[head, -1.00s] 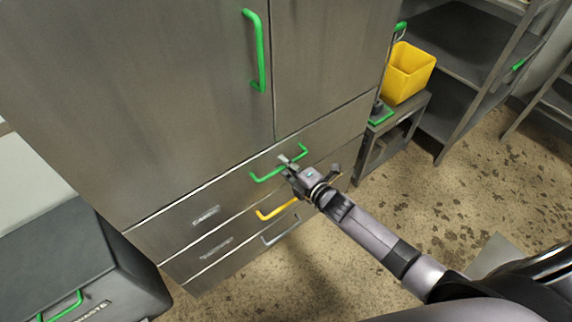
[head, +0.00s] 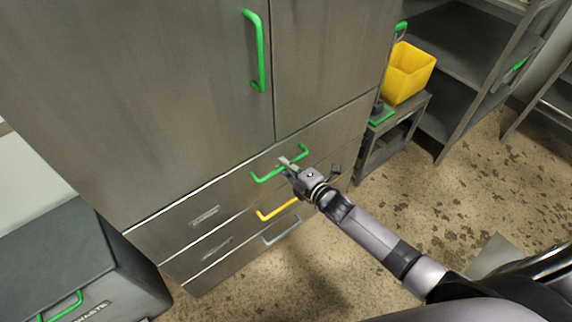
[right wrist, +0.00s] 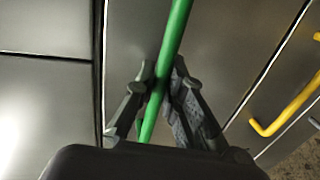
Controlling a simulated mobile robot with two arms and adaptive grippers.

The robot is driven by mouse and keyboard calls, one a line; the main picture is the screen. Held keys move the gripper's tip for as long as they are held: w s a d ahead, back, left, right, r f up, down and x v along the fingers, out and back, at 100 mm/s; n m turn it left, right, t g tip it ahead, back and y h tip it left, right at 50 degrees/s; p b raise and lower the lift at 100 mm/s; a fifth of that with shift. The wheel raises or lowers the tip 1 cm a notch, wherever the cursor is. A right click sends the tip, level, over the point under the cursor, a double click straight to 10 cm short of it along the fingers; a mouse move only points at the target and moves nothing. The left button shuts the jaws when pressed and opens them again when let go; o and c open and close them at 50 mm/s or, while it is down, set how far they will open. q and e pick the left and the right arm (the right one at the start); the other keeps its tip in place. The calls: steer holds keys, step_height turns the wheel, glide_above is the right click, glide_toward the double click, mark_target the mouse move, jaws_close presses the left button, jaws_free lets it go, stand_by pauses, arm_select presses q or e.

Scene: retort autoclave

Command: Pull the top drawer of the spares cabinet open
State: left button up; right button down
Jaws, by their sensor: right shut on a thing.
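The spares cabinet (head: 150,100) is a tall grey metal cabinet with drawers below its doors. The top drawer (head: 205,216) has a green bar handle (head: 266,177) and is flush with the cabinet front as far as I can see. My right gripper (head: 291,163) is at the middle of that handle. In the right wrist view the fingers of my right gripper (right wrist: 160,85) are closed around the green bar (right wrist: 178,35), one on each side. The gripper hides part of the handle in the head view. My left gripper is not in view.
Below are a drawer with a yellow handle (head: 277,211) and one with a grey handle (head: 282,229). A green door handle (head: 256,50) is above. A dark waste bin (head: 70,255) stands at the left. A yellow bin (head: 408,72) sits on a small stand at right. Floor ahead is clear.

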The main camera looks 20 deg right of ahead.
steer(key=f+p+v, duration=0.2)
steer(key=p+v, duration=0.1)
steer(key=v, duration=1)
steer(key=s+f+p+v, duration=0.1)
steer(key=f+p+v, duration=0.2)
steer(key=v, duration=1)
steer(key=shift+f, duration=0.3)
steer(key=shift+s+d, duration=0.1)
steer(key=shift+d, duration=0.05)
steer(key=c, duration=1.7)
jaws_free()
steer(key=shift+o, duration=0.2)
steer(key=shift+s, duration=0.1)
steer(key=v, duration=1.1)
steer(key=shift+s, duration=0.4)
steer(key=shift+d, duration=0.15)
